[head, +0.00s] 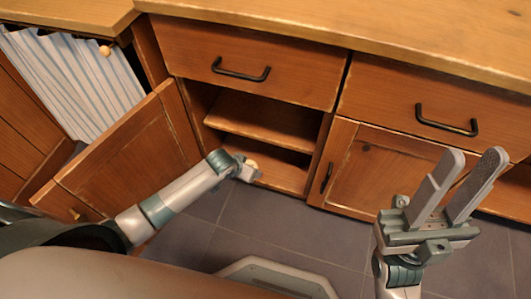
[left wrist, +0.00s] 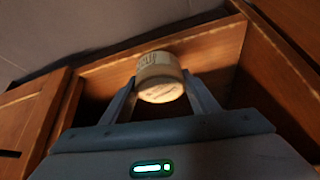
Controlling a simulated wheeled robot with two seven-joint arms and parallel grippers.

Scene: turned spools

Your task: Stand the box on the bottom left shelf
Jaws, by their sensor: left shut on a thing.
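The box is a small, pale, round container with lettering on its side, seen in the left wrist view (left wrist: 159,72). My left gripper (left wrist: 160,82) is shut on it, one finger on each side. In the head view my left gripper (head: 249,172) is at the lower opening of the open cabinet, and only a little of the box shows beside it. The bottom left shelf (head: 285,178) lies under the middle shelf (head: 262,120). I cannot tell whether the box touches the shelf. My right gripper (head: 472,162) is open and empty, raised at the right.
The left cabinet door (head: 135,150) stands open beside my left arm. A drawer (head: 245,50) is shut above the shelves. The right cabinet door (head: 370,175) is shut. A striped curtain (head: 75,80) hangs at the left. The tiled floor in front is clear.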

